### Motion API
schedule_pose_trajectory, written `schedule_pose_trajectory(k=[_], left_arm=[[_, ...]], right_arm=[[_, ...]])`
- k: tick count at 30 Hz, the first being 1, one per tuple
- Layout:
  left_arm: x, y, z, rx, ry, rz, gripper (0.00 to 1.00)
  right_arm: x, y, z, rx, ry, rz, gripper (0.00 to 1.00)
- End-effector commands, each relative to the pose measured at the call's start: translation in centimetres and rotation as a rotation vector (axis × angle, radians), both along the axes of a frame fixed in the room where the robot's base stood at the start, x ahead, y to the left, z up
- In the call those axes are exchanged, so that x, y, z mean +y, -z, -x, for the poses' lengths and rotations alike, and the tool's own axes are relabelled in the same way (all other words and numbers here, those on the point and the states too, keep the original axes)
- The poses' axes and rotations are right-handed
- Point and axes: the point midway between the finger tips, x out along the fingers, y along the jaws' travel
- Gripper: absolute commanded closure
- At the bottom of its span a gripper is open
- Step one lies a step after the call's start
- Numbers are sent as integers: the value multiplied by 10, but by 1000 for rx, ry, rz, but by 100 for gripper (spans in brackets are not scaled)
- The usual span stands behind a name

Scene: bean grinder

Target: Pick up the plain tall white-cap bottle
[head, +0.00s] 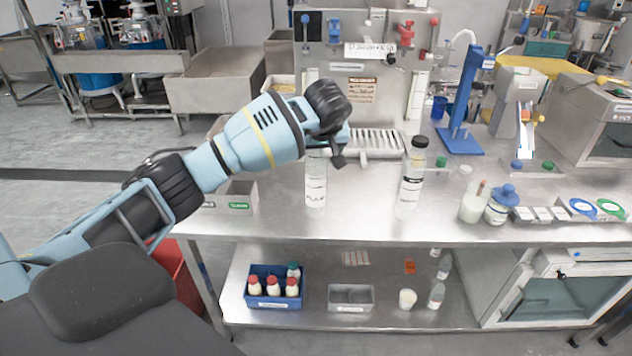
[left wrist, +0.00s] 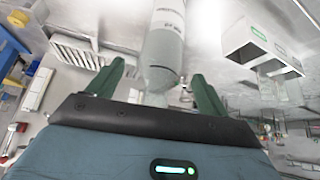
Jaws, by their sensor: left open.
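A tall clear bottle with a white label (head: 316,185) stands upright on the steel bench. Its top is hidden behind my left gripper (head: 326,150) in the head view, so I cannot see its cap colour there. In the left wrist view the bottle (left wrist: 164,50) runs between the two green fingers of my left gripper (left wrist: 158,85). The fingers are apart, one on each side of its upper part, and a gap shows on the right side. My right gripper is not in view.
A similar tall bottle with a black cap (head: 411,180) stands to the right. A steel machine (head: 350,90) rises behind. A small box with a green label (head: 240,197) is at the left. Jars (head: 474,203) and a blue stand (head: 460,140) are further right.

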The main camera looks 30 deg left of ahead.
Motion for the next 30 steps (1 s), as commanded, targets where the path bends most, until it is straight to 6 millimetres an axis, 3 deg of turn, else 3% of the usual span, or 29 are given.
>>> schedule_pose_trajectory(k=[6, 15, 27, 30], left_arm=[[10, 23, -10, 0, -1, 0, 21], [11, 25, -12, -2, 1, -1, 21], [11, 24, -11, -1, 1, 0, 73], [11, 24, -11, -2, 0, 0, 80]], right_arm=[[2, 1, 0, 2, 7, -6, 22], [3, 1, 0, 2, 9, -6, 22], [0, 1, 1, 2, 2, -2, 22], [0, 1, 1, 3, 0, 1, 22]])
